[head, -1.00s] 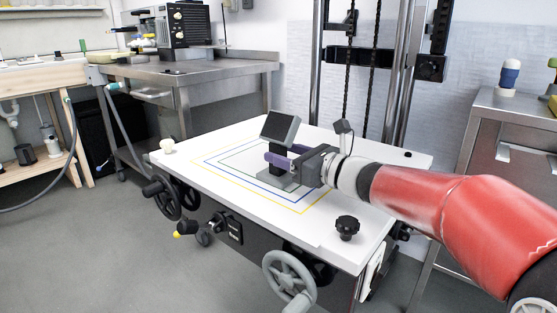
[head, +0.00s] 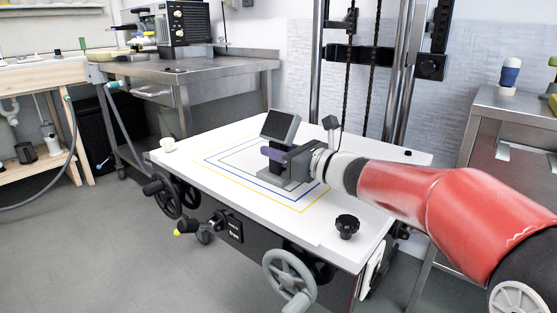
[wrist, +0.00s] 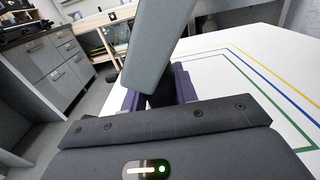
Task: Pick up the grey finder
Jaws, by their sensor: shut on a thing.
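The grey finder (head: 280,127) stands upright on the white baseboard, with a tilted dark-faced head, a dark post and a flat grey base. My gripper (head: 273,155), with purple fingers, is shut on the finder's post below the head. In the wrist view the finder's grey head (wrist: 155,50) rises in front of the gripper, and the dark post shows between the purple fingers (wrist: 158,90). The base looks to be on or very close to the board; I cannot tell whether there is a gap.
The white baseboard (head: 235,205) carries yellow, blue and green outlines. Enlarger columns (head: 408,75) stand behind. The board's left front is clear.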

